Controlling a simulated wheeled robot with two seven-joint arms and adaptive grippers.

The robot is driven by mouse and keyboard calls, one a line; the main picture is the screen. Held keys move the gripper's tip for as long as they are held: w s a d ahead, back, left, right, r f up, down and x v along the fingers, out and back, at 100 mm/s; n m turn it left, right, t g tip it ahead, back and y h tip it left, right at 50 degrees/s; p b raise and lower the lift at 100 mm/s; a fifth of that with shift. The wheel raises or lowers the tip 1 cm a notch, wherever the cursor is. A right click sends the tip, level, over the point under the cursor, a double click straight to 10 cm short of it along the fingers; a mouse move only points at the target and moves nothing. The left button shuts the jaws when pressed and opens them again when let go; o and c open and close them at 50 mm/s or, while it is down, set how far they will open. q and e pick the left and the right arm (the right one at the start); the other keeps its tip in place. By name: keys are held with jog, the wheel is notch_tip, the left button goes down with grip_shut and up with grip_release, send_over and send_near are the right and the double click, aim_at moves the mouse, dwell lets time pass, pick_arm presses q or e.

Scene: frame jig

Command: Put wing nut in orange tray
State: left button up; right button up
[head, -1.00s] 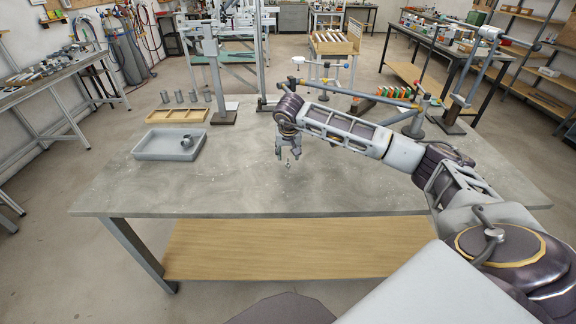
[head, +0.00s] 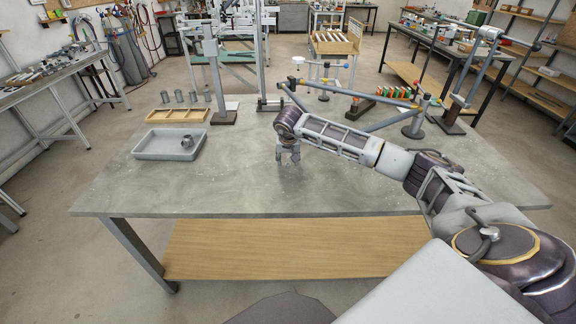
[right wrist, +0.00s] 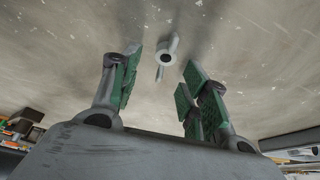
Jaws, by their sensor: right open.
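The wing nut (right wrist: 167,58) is a small grey part with a round, holed hub and two wings. In the right wrist view it sits on the table surface between and just beyond my fingertips, apart from both green finger pads. My right gripper (right wrist: 160,85) is open and empty, pointing down. In the head view my right gripper (head: 287,158) is low over the middle of the table, and I cannot make out the wing nut there. The orange tray (head: 176,116) is a shallow, divided tray at the table's back left. My left gripper is not in view.
A grey bin (head: 160,154) with a metal part (head: 187,142) in it stands in front of the orange tray. Several grey cylinders (head: 179,97) stand behind. A post on a dark base (head: 223,117) is right of the tray. The table's front is clear.

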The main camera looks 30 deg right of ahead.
aim_at(288, 162)
jog(key=shift+c, duration=0.3)
grip_shut()
jog(key=shift+r, duration=0.1)
notch_tip(288, 162, up, 10)
dwell(0.8)
dwell(0.4)
